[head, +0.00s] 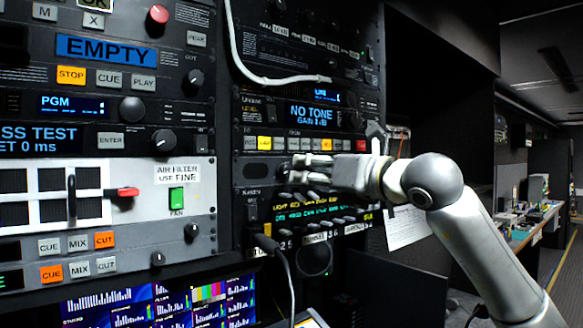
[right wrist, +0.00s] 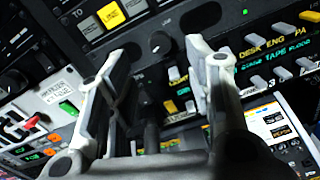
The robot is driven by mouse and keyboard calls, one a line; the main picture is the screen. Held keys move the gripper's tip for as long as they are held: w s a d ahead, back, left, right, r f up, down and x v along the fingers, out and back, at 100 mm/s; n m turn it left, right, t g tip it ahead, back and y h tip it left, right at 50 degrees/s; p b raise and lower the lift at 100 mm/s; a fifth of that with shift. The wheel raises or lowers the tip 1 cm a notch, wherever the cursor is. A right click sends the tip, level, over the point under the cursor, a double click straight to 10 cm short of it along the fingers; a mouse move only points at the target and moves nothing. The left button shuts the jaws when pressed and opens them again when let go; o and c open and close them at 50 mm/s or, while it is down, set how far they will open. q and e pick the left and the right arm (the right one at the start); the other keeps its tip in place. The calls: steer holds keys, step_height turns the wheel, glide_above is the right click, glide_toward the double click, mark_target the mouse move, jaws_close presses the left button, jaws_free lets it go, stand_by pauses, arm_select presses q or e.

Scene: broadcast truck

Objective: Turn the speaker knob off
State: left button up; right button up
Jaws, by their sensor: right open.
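A round black knob (right wrist: 160,43) on a dark rack panel is probably the speaker knob, but I cannot read its label. In the right wrist view it shows beyond and between the two spread fingers of my right gripper (right wrist: 163,60). The right gripper is open, and I see nothing held in it. In the head view the right gripper (head: 292,170) reaches in from the right with its fingertips close to the panel, covering the knob's area. I cannot tell whether the fingers touch the knob or which way it points. My left gripper is out of view.
Lit buttons (head: 264,143) run in a row just above the gripper. An intercom panel (head: 320,212) with several small keys is just below. An aisle opens at the right.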

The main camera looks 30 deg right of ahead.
mark_target(289, 171)
steer(key=w+p, duration=0.1)
steer(key=w, duration=0.2)
steer(key=w+p, duration=0.2)
steer(key=w, duration=0.1)
steer(key=shift+w+a+r, duration=0.15)
steer(key=shift+w+a, duration=0.05)
steer(key=shift+w, duration=0.1)
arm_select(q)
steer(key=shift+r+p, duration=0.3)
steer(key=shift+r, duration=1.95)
arm_select(e)
steer(key=shift+w, duration=0.7)
steer(key=shift+f, duration=0.2)
steer(key=c, duration=1)
steer(key=shift+f+n+b, duration=0.1)
steer(key=shift+n+b, duration=0.9)
steer(key=shift+b, duration=0.1)
steer(key=shift+c, duration=0.2)
steer(key=shift+n+b, duration=0.4)
steer(key=shift+n, duration=0.4)
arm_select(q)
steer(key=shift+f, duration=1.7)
arm_select(e)
steer(key=shift+n, duration=0.8)
steer(key=o, duration=1)
